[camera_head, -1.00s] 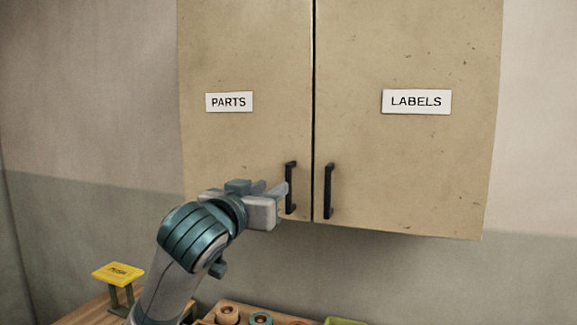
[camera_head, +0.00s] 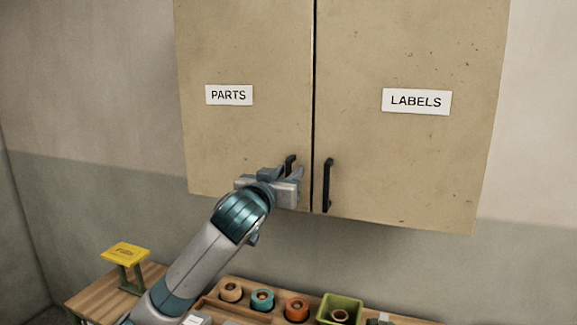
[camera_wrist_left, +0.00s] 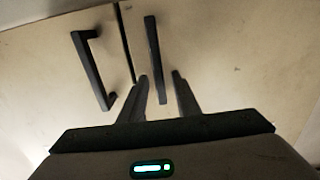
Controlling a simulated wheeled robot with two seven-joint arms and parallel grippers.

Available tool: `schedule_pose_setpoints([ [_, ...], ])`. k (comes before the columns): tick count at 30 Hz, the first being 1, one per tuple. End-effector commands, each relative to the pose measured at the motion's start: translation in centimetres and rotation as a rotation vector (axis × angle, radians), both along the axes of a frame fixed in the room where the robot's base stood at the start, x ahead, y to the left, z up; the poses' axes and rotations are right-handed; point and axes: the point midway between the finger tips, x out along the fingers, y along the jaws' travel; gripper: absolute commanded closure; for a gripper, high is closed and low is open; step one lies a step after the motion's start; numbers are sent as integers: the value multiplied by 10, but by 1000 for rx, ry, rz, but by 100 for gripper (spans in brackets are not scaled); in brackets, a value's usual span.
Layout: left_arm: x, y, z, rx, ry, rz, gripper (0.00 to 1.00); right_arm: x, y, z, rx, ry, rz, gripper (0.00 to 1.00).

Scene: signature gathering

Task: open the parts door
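The parts door (camera_head: 240,60) is the beige left door of the wall cabinet, with a white PARTS label (camera_head: 229,95). It is shut. Its black upright handle (camera_head: 290,164) is near the centre gap, its lower part hidden by my left gripper (camera_head: 296,187). In the left wrist view the gripper (camera_wrist_left: 161,78) is open, with one finger on each side of the parts handle (camera_wrist_left: 153,45). I cannot tell whether the fingers touch it.
The labels door (camera_head: 410,50), also shut, has its own black handle (camera_head: 327,185) just right of my gripper.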

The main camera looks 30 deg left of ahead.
Motion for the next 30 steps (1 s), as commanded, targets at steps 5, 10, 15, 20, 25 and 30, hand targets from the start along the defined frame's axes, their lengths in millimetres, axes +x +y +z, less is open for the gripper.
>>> schedule_pose_setpoints([
  [5,8,2,0,0,0,1,70,0,1,4,1,0,-1,69],
  [10,9,2,-1,0,-1,0,70,0,3,4,2,0,-1,69],
  [15,9,2,0,0,-1,0,85,0,3,4,3,1,-2,69],
  [20,9,2,0,0,-1,0,100,0,3,4,3,1,-2,69],
  [25,8,3,-1,0,-1,0,100,0,3,3,2,0,-2,69],
  [30,3,11,-2,0,-2,-3,100,0,2,-4,2,-1,-2,69],
])
